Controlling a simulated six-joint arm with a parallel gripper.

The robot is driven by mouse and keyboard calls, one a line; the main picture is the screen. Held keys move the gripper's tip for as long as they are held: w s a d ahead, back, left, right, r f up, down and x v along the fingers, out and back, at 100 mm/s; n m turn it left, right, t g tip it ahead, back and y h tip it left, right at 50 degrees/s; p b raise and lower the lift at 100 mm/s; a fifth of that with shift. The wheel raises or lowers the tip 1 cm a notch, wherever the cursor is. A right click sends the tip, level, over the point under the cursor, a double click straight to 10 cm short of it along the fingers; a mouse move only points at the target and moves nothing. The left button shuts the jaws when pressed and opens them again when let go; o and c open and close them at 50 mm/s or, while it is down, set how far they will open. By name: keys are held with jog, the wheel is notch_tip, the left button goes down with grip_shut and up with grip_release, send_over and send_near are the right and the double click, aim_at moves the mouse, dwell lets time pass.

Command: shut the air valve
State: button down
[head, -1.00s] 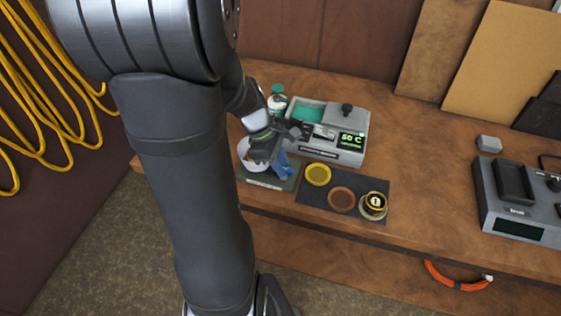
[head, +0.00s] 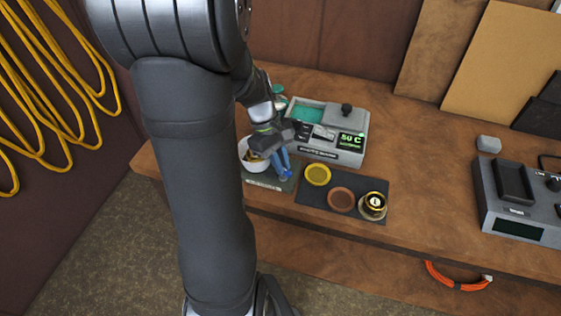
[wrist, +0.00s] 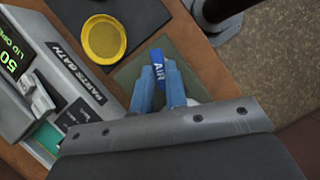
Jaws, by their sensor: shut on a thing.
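My gripper (wrist: 159,82) shows in the wrist view with its two blue fingers shut on a blue piece marked AIR (wrist: 157,64). The label faces the wrist camera, and the lower part of the piece is hidden between the fingers. In the head view my gripper (head: 285,172) points down at the right side of the green mat (head: 262,187), just right of a white bowl (head: 247,160). I cannot tell from these views how far the blue piece is turned.
A grey parts bath (head: 330,153) with a 50 C display stands close behind my gripper. A dark mat (head: 312,199) with a yellow dish (head: 317,174), a brown dish (head: 341,200) and a gold-rimmed round part (head: 375,201) lies to the right. A grey device (head: 515,205) stands far right.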

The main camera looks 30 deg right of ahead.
jog(key=m+y, duration=0.1)
jog(key=m, duration=0.3)
jog(key=m+y, duration=0.1)
jog(key=m, duration=0.1)
jog(key=shift+d+m+y, duration=0.3)
jog(key=m+y, duration=0.1)
jog(key=m, duration=0.2)
jog(key=m+t+y, duration=0.1)
jog(key=m, duration=0.2)
jog(key=shift+d, duration=0.2)
jog(key=shift+m, duration=0.4)
jog(key=c, duration=1.4)
grip_release()
jog(key=shift+s, duration=0.1)
jog(key=shift+c, duration=0.2)
jog(key=v, duration=1.7)
jog(key=shift+d+r, duration=0.2)
jog(key=shift+d, duration=0.05)
jog(key=shift+r, duration=0.15)
